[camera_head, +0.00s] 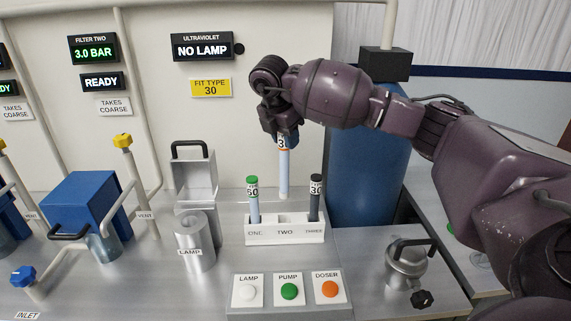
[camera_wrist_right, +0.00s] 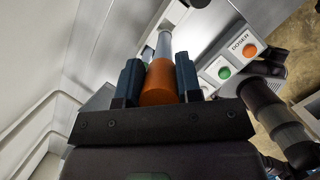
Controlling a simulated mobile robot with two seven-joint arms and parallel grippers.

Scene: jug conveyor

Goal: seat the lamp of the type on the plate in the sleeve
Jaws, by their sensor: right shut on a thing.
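My right gripper (camera_head: 282,138) is shut on an orange-capped lamp (camera_head: 284,175) with a pale blue tube. It holds the lamp upright above the rack, behind slot TWO as seen from the head. The lamp's label shows a 3; the rest is hidden by the fingers. In the right wrist view the orange cap (camera_wrist_right: 159,84) sits between both fingers. The yellow plate (camera_head: 210,88) reads FIT TYPE 30. A steel sleeve (camera_head: 193,243) marked LAMP stands left of the rack. My left gripper is not in view.
The white rack (camera_head: 262,240) holds a green-capped lamp (camera_head: 253,200) labelled 50 in ONE and a dark-capped lamp (camera_head: 316,198) labelled 30 in THREE; TWO looks empty. A raised steel lid (camera_head: 193,178) with a black handle stands behind the sleeve. The display (camera_head: 203,48) reads NO LAMP.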

